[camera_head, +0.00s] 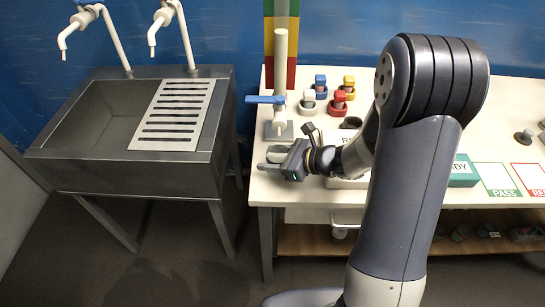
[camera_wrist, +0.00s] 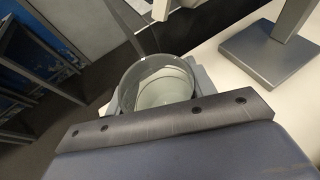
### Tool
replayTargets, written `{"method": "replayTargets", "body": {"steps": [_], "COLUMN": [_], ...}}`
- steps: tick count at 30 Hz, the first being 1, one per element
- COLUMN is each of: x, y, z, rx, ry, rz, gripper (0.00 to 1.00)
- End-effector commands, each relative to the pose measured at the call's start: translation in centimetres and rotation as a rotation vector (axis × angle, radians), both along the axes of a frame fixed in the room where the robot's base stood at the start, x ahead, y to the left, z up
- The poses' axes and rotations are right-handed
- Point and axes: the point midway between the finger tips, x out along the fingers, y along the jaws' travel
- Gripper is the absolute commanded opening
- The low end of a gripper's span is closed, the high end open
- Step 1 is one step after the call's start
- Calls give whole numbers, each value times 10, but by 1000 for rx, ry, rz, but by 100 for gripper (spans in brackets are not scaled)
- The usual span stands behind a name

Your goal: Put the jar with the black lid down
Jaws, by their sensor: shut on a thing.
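My gripper (camera_head: 283,160) is at the table's left front corner, pointing left. In the wrist view it is shut on a clear glass jar (camera_wrist: 158,84), with grey finger parts on both sides of it. The jar looks round and pale inside, and its lower part is hidden by my gripper's dark edge. I see no black lid on it in the wrist view. In the head view the held jar is too small and covered to make out clearly. I cannot tell whether it touches the table.
The white table (camera_head: 262,222) carries a stand with a blue lever (camera_head: 280,80) just behind my gripper. A steel sink (camera_head: 90,150) is to the left, across a gap. A green PASS card (camera_head: 495,179) lies at right.

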Motion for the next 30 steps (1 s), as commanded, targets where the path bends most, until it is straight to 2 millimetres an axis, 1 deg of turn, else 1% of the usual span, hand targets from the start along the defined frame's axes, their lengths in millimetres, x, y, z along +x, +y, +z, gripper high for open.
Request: {"method": "replayTargets", "body": {"steps": [1,2,9,16,20,23,30], "x": [0,0,0,0,0,-4,-22], "y": [0,0,0,0,0,-11,-51], "z": [-3,-2,-1,-1,5,7,25], "rx": [1,0,0,0,0,0,-1], "ry": [0,0,0,0,0,-1,-3], "rz": [0,0,0,0,0,-4,-6], "gripper": [24,54,74,74,74,74,74]}}
